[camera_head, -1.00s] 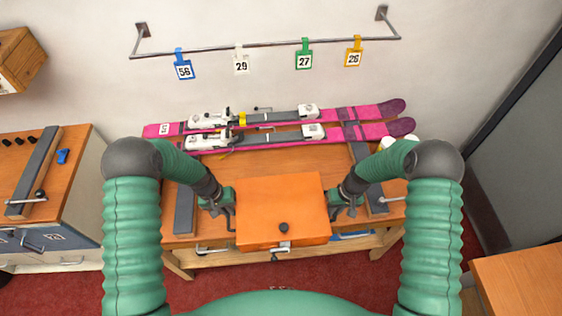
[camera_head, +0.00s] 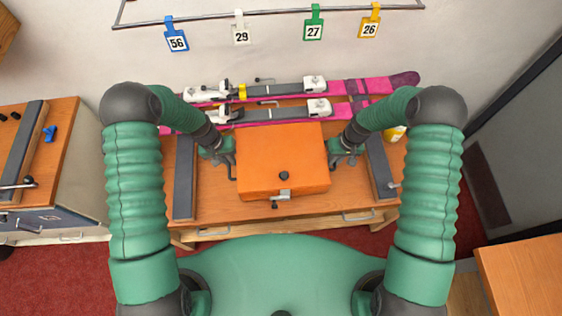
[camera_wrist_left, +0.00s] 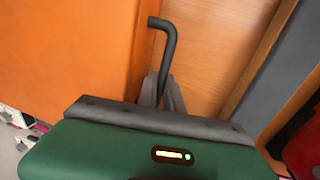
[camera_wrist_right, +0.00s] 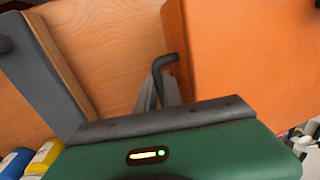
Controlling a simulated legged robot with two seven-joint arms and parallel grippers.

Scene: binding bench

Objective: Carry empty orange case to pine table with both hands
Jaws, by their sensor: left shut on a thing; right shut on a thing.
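The orange case (camera_head: 283,165) is closed, with a dark knob on its lid and a latch at its front. It is between my two grippers over the wooden bench; I cannot tell whether it touches the bench top. My left gripper (camera_head: 226,160) is shut on the dark bent handle (camera_wrist_left: 166,50) at the case's left side. My right gripper (camera_head: 342,157) is shut on the matching handle (camera_wrist_right: 166,70) at its right side. The case's inside is hidden. A plain wooden table (camera_head: 525,280), possibly the pine table, is partly visible at the lower right.
Pink skis (camera_head: 375,85) with white bindings lie behind the case on the bench (camera_head: 215,203). Numbered tags hang from a wall rail (camera_head: 270,18). Another wooden-topped cabinet (camera_head: 65,165) stands left. Red carpet (camera_head: 440,210) shows between bench and right table.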

